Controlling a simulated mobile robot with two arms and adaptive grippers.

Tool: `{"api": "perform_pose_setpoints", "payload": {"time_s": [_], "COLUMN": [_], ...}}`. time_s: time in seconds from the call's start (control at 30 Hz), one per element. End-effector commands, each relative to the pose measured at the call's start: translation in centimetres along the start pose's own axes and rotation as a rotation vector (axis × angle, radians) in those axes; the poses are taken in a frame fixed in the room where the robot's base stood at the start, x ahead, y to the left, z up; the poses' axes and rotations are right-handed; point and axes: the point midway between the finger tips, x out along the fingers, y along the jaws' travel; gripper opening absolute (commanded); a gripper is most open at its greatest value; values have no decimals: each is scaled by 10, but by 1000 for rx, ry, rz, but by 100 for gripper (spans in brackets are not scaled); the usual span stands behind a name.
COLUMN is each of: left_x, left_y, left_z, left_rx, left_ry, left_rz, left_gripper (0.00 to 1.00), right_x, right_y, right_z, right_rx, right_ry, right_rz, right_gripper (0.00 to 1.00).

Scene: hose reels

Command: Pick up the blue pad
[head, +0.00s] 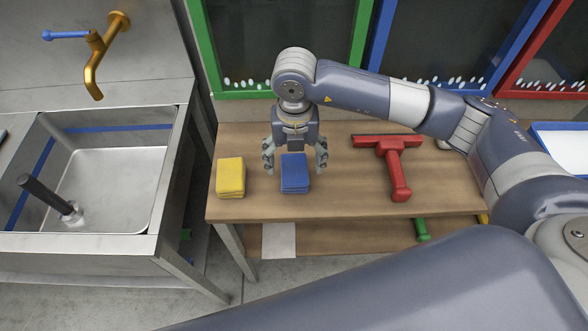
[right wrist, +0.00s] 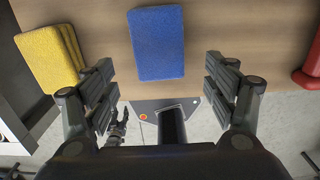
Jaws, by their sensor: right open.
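The blue pad (head: 295,174) is a small stack lying on the wooden table, near its front edge. My right gripper (head: 295,164) is open above it, with one finger on each side of the pad. In the right wrist view the blue pad (right wrist: 156,44) lies ahead of and between the open fingers (right wrist: 172,92), apart from both. A hand-like dark shape of mine (right wrist: 117,128) shows low in the right wrist view; whether it is my left gripper open or shut is unclear. My left gripper is not in the head view.
A stack of yellow pads (head: 230,178) lies just left of the blue pad. A red squeegee (head: 397,168) lies to the right on the wooden table (head: 345,205). A metal sink (head: 112,190) with a brass tap (head: 96,60) stands at the left. Framed bins stand behind the table.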

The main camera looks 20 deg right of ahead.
Motion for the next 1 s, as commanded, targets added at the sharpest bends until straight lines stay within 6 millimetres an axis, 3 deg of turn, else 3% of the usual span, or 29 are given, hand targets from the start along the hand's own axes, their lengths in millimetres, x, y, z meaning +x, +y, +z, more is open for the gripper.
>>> {"api": "perform_pose_setpoints", "payload": {"time_s": [0.27, 0.5, 0.8, 0.87, 1.0], "left_x": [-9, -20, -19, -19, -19], "left_y": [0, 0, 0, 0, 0], "left_z": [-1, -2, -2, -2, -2], "left_rx": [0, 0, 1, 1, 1], "left_ry": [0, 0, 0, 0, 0], "left_rz": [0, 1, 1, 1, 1], "left_gripper": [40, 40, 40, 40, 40], "right_x": [23, 58, 66, 66, 65], "right_y": [0, 1, 1, 1, 1], "right_z": [-1, 0, 1, 1, 1], "right_rx": [-1, -1, -3, -3, -2], "right_ry": [3, 3, 1, 1, 1], "right_rz": [0, 2, 4, 4, 4], "right_gripper": [78, 78, 78, 67, 35]}}
